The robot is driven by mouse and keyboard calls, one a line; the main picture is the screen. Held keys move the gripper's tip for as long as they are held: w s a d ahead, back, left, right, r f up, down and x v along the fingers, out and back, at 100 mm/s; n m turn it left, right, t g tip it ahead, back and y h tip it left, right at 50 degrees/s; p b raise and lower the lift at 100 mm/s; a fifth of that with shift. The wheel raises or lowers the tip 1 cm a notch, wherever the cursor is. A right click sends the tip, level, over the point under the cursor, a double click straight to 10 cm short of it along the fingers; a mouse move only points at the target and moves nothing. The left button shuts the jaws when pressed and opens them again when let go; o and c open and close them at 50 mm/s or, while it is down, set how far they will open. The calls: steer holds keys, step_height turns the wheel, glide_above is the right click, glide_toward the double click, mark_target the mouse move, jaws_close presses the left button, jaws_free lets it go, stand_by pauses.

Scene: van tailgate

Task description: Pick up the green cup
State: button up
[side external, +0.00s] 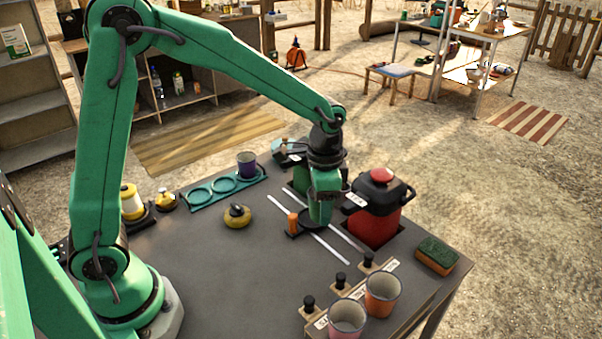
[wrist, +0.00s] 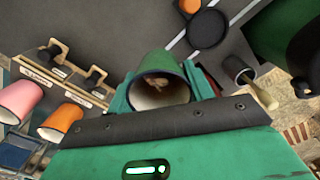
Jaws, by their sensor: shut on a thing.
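The green cup (wrist: 165,63) is between the jaws of my gripper in the wrist view, its pale open mouth facing the camera. My gripper (wrist: 160,90) is shut on it, with teal jaw parts on both sides. In the side external view my gripper (side external: 322,205) points down over the dark table, left of the red pot. There the green cup and the green gripper blend together, so I cannot tell how far the cup is from the table.
A red pot with a black lid (side external: 374,215) stands close right of my gripper. An orange cup (side external: 383,293) and a pink cup (side external: 347,318) stand at the front. A sponge (side external: 436,256) lies right. A teal ring rack (side external: 205,190) holds a purple cup (side external: 247,163). The left-front tabletop is clear.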

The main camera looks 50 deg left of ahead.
steer(key=shift+s+d+r, duration=0.35)
steer(key=shift+d, duration=0.15)
steer(key=shift+s+d+r, duration=0.3)
steer(key=shift+d+r, duration=0.05)
steer(key=shift+d, duration=0.15)
steer(key=shift+d, duration=0.1)
stand_by(0.4)
steer(key=shift+w+a+n, duration=0.1)
steer(key=shift+a+n, duration=0.2)
steer(key=shift+a, duration=0.3)
steer(key=s+a+n, duration=0.3)
steer(key=a+n, duration=1)
steer(key=a, duration=1.1)
steer(key=shift+a+n, duration=0.3)
steer(key=shift+f, duration=0.15)
steer(key=a+f, duration=0.2)
steer(key=a, duration=0.2)
steer(key=s+a+f, duration=0.1)
steer(key=a+f, duration=0.1)
steer(key=a, duration=0.1)
steer(key=a+f, duration=0.3)
steer(key=a, duration=0.1)
steer(key=shift+s+a, duration=0.2)
steer(key=shift+a, duration=0.1)
